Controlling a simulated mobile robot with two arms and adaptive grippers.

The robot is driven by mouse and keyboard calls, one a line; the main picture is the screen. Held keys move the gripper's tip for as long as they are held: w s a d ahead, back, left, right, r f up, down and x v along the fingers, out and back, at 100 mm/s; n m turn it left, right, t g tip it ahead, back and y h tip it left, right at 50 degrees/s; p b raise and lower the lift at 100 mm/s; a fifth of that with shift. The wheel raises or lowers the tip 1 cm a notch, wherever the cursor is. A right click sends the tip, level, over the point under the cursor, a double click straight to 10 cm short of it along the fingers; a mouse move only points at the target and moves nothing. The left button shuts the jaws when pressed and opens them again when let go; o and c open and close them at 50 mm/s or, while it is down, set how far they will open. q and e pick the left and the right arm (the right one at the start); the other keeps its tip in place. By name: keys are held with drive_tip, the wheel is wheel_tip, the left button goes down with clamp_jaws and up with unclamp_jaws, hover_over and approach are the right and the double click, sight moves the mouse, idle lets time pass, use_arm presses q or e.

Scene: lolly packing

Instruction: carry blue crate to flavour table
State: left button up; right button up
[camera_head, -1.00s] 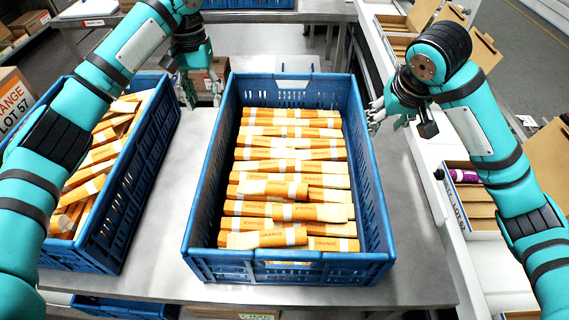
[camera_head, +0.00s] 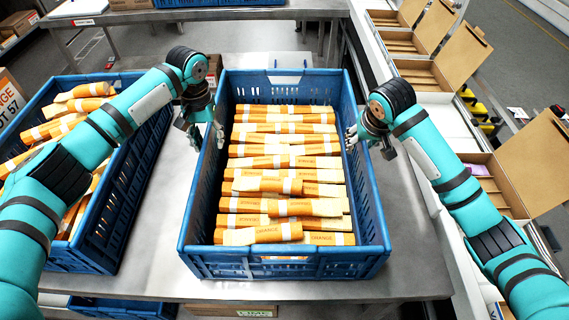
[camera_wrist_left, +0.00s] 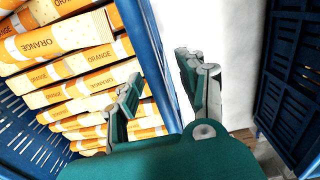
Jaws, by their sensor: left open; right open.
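The blue crate (camera_head: 284,264) stands on a steel table, filled with rows of orange-labelled wrapped lollies (camera_head: 285,190). My left gripper (camera_head: 206,137) is open at the crate's left wall. In the left wrist view my left gripper (camera_wrist_left: 158,95) has its fingers on either side of the blue wall (camera_wrist_left: 158,60), one on the lolly side and one outside. My right gripper (camera_head: 366,143) is open at the crate's right wall, near its rim. I cannot tell whether either gripper touches the wall.
A second blue crate (camera_head: 90,262) with orange packs stands close on the left. The steel table (camera_head: 415,265) is bare at the front right. Open cardboard boxes (camera_head: 415,72) line the conveyor on the right. Another table (camera_head: 240,14) stands behind.

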use_arm(q)
drive_tip(key=shift+f, duration=1.45)
use_arm(e)
drive_tip(key=shift+x, duration=1.4)
use_arm(q)
clamp_jaws()
use_arm(e)
clamp_jaws()
